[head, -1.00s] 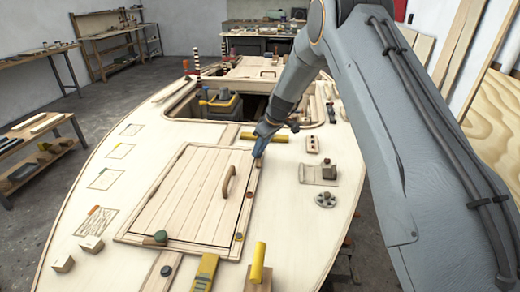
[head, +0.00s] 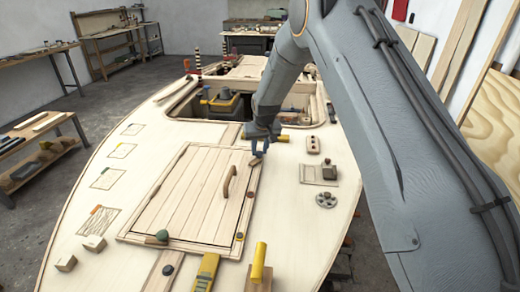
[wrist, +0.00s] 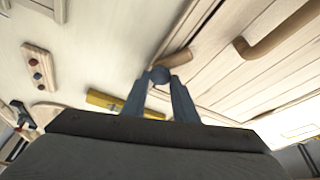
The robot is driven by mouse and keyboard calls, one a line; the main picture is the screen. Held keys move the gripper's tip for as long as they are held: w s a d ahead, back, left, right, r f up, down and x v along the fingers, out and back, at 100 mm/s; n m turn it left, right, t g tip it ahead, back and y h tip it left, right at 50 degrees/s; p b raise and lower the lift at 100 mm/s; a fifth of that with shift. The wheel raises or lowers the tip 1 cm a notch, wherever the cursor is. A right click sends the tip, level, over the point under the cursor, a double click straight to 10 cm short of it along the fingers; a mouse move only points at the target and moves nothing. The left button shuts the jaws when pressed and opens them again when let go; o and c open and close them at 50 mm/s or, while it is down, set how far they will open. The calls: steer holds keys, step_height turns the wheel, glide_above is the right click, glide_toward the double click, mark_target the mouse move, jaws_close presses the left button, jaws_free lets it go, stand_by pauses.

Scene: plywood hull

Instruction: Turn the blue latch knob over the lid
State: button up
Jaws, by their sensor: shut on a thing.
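The plank-topped lid (head: 185,195) lies closed in the deck, with a curved wooden handle (head: 229,180) near its right side. My gripper (head: 262,150) is at the lid's far right corner, pointing down. In the wrist view, my gripper (wrist: 160,80) has its two blue fingers shut on the round blue latch knob (wrist: 159,74). A short wooden latch bar (wrist: 178,58) reaches from the knob toward the lid side. Its tip appears to lie at the lid's edge; how far it overlaps I cannot tell. In the head view my fingers mostly hide the knob.
A green knob (head: 162,236) sits at the lid's near edge. A yellow post (head: 258,262) stands in front. A block (head: 329,170) and round fitting (head: 326,200) are to the right.

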steer(key=shift+a+f+m+h+b, duration=0.15)
steer(key=shift+m+h+b, duration=0.35)
steer(key=shift+m+b, duration=0.55)
steer(key=m+b, duration=0.2)
steer(key=m+h+b, duration=0.1)
steer(key=shift+w+a+f+m+b, duration=0.1)
steer(key=shift+a+m+b, duration=0.05)
steer(key=shift+m+b, duration=0.25)
steer(key=m+h+b, duration=0.1)
steer(key=m+b, duration=0.2)
steer(key=shift+g+h+b, duration=0.3)
steer(key=shift+g+b, duration=0.05)
steer(key=shift+g, duration=0.05)
steer(key=shift+a+m+g+h+b, duration=0.1)
steer(key=shift+m+g+h+b, duration=0.3)
steer(key=shift+m+b, duration=0.9)
steer(key=shift+r+m, duration=0.2)
steer(key=shift+m, duration=0.15)
steer(key=o, duration=1.1)
steer(key=shift+c, duration=0.2)
